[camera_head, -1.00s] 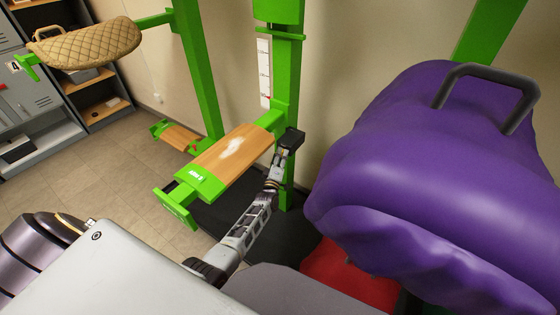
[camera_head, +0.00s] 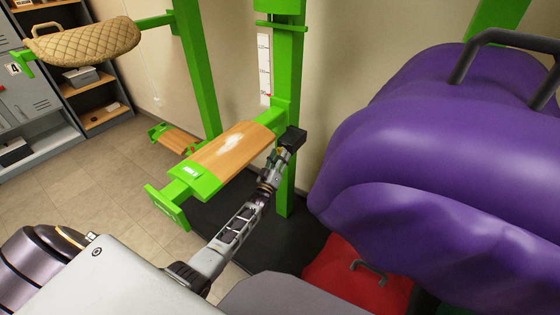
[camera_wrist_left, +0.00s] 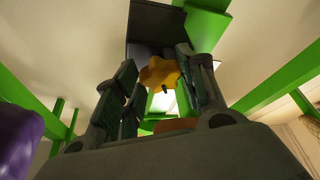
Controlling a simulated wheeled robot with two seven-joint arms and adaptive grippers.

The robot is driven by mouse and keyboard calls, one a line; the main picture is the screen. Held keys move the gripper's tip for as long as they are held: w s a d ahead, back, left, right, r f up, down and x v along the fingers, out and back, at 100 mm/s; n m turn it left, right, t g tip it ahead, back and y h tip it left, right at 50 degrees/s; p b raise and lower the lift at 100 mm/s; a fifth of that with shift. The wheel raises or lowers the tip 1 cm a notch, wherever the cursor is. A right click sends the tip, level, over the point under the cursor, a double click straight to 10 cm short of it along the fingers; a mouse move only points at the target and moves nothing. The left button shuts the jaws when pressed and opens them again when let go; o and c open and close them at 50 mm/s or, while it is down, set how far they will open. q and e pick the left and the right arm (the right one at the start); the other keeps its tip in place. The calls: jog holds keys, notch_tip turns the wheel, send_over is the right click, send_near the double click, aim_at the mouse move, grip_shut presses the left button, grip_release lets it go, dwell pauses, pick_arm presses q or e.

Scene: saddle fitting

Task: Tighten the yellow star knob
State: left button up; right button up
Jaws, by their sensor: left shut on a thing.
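The yellow star knob (camera_wrist_left: 160,73) shows in the left wrist view, between the two dark fingers of my left gripper (camera_wrist_left: 160,88). The gripper is shut on it. The knob sits just below a black block (camera_wrist_left: 155,25). In the head view my left gripper (camera_head: 282,155) is raised against the underside of this black block (camera_head: 293,138), on the green post (camera_head: 285,186). The knob itself is too small and covered to make out there. My right gripper is not in view.
A wooden-topped green arm (camera_head: 232,152) stands out from the post, left of my gripper. A large purple padded thing with a dark handle (camera_head: 430,160) fills the right. A red thing (camera_head: 335,266) lies below it. A quilted tan saddle (camera_head: 85,46) hangs back left.

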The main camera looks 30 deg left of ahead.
pick_arm(q)
jog(key=shift+a+f+m+h+b, duration=0.15)
jog(key=shift+m+h+b, duration=1.2)
jog(key=shift+m, duration=1.55)
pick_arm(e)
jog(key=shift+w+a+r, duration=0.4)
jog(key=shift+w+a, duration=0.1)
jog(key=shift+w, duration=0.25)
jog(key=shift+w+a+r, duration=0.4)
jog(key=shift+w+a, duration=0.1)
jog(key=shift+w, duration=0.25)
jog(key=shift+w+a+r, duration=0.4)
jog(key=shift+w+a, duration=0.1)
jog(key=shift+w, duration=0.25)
pick_arm(q)
jog(key=shift+h, duration=0.25)
jog(key=o, duration=1)
jog(key=shift+s, duration=0.1)
jog(key=v, duration=1.1)
jog(key=shift+s+f, duration=0.3)
jog(key=shift+f, duration=0.05)
